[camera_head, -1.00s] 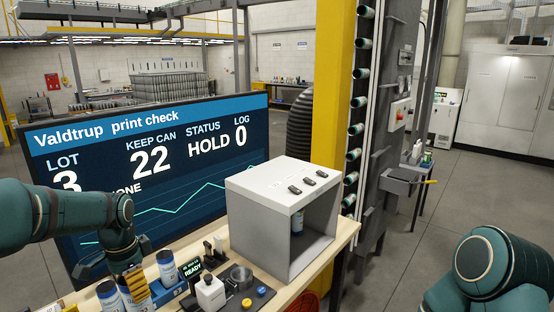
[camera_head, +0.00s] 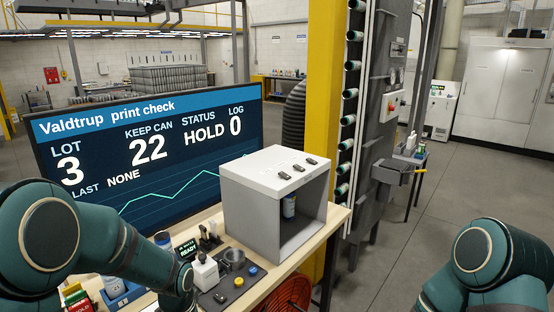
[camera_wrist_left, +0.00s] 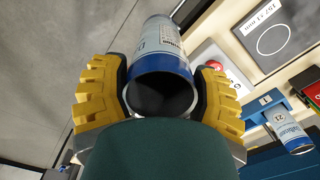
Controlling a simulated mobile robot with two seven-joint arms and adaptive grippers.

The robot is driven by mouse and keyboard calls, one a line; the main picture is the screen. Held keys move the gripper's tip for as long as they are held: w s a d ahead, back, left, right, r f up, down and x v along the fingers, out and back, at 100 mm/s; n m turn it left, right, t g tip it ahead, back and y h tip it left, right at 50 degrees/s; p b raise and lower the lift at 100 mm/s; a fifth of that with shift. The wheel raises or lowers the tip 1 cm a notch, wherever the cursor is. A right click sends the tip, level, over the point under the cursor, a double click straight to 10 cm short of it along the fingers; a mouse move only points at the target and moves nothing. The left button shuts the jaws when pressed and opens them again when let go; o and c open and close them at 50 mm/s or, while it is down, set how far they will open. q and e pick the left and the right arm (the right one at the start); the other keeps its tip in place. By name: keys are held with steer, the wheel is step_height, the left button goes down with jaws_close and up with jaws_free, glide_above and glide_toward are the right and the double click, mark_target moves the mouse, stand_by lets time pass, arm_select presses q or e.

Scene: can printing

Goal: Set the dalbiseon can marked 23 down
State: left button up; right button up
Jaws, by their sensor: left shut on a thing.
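In the left wrist view my left gripper (camera_wrist_left: 160,85) is shut around a silver can with a blue band (camera_wrist_left: 160,48). The can's dark end faces the camera, and no number can be read on it. In the head view my left arm hides this gripper and the held can. A similar can marked 21 (camera_wrist_left: 293,137) sits in a blue holder (camera_wrist_left: 273,121) at the right of the wrist view. My right gripper is out of view; only my right arm shows at lower right.
A grey open-fronted box (camera_head: 247,222) with a can (camera_head: 289,206) inside stands on the wooden bench (camera_head: 333,222). A black button panel (camera_head: 240,283) and a small READY display (camera_head: 188,248) are beside it. The large screen (camera_head: 150,150) behind reads KEEP CAN 22, STATUS HOLD.

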arm_select(q)
steer(key=s+d+f+n+b, duration=0.1)
steer(key=f+b, duration=0.4)
steer(key=f, duration=0.2)
steer(key=s+d+f+n+b, duration=0.1)
steer(key=s+f+b, duration=0.1)
steer(key=f+b, duration=0.4)
steer(key=shift+d+f, duration=0.3)
steer(key=shift+f, duration=0.65)
